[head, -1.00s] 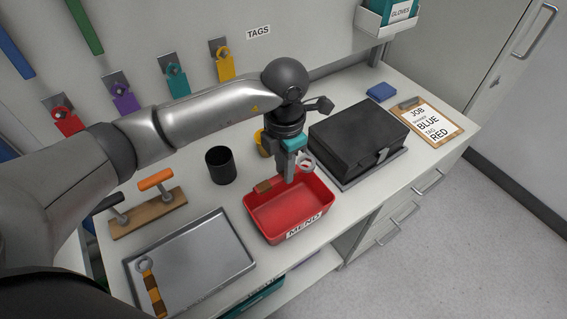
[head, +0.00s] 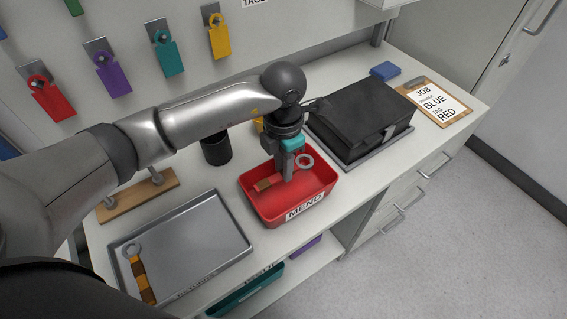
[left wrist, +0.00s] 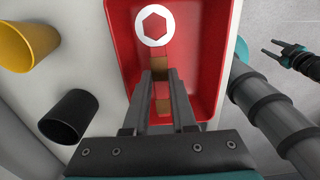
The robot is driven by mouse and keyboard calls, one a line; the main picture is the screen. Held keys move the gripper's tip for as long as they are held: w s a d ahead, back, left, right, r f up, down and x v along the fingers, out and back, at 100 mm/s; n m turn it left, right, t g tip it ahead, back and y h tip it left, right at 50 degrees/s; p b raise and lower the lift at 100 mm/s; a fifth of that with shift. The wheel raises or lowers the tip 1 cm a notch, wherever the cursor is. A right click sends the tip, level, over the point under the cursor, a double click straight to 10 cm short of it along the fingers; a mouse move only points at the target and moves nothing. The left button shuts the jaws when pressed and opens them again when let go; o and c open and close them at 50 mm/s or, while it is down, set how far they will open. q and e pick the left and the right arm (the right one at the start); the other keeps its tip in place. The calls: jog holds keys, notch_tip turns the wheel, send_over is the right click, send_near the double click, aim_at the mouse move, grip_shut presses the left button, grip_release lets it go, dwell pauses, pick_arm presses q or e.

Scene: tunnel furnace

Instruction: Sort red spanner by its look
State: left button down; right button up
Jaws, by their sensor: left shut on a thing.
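My left gripper (head: 288,172) is shut on the red spanner, its fingers pointing down over the red bin (head: 304,212) labelled MEND. The spanner has a pale ring end (head: 305,161) and a red handle with brown patches (head: 264,184). In the left wrist view its ring (left wrist: 155,26) is just beyond my fingertips, above the bin's red floor; I cannot tell whether it touches the bin. My fingers hide part of the handle. My right gripper (left wrist: 274,48) seems open and empty at the right of the left wrist view.
A grey tray (head: 200,240) holds another spanner with orange and dark bands (head: 140,272). A black cup (head: 216,150), a black case (head: 358,120) and a clipboard (head: 437,102) reading JOB, BLUE, TAG, RED stand around. Coloured tags, including red (head: 52,100), hang on the wall.

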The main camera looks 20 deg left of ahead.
pick_arm(q)
jog(key=shift+f+b, duration=1.75)
jog(key=shift+f, duration=0.55)
jog(key=shift+c, duration=0.9)
grip_release()
jog(key=shift+r, duration=0.1)
jog(key=shift+r+p, duration=3.4)
jog(key=shift+r, duration=1.05)
jog(key=shift+s+f, duration=0.1)
